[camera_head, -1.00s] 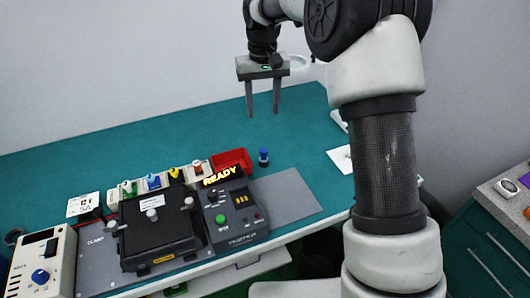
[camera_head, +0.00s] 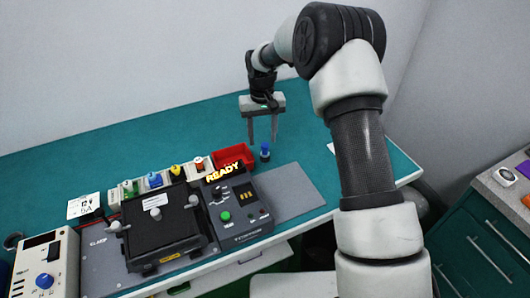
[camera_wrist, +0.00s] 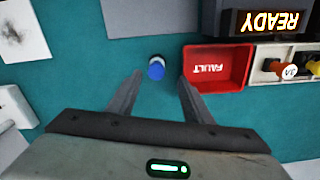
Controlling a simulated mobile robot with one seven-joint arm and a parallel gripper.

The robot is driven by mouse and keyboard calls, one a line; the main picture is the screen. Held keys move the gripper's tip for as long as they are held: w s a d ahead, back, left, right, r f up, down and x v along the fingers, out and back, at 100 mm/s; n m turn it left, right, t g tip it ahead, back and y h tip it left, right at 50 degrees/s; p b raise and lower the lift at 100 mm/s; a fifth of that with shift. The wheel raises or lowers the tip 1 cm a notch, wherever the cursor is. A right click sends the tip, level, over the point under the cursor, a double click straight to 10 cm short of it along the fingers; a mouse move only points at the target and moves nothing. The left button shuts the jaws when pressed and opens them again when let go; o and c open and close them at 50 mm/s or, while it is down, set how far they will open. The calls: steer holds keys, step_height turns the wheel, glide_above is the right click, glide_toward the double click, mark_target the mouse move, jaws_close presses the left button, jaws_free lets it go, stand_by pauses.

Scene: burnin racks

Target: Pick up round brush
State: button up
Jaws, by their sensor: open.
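A small upright blue-topped piece, which looks like the round brush (camera_head: 265,152), stands on the teal bench just right of the red bin. In the wrist view the brush (camera_wrist: 156,67) shows from above as a blue round top with a paler end. My gripper (camera_head: 263,141) is open and empty, with its fingers pointing down near the brush. In the wrist view the brush top appears between the fingertips of my gripper (camera_wrist: 160,76), with a gap on each side. How high the fingertips are above the brush is hard to tell.
The red bin (camera_head: 232,157), marked FAULT in the wrist view, stands close beside the brush. A tester (camera_head: 236,205) with a READY sign and a black clamp fixture (camera_head: 160,232) are in front. Several coloured-top pieces sit in holders to the left. The bench behind is clear.

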mark_target(265, 144)
steer(key=shift+s+d+f+p, duration=0.1)
steer(key=shift+d+f+p, duration=0.1)
steer(key=shift+f, duration=1.2)
steer(key=shift+s+d+f+p, duration=0.1)
steer(key=shift+d+f, duration=0.1)
steer(key=shift+f, duration=1.15)
steer(key=shift+c, duration=0.3)
steer(key=c, duration=1.1)
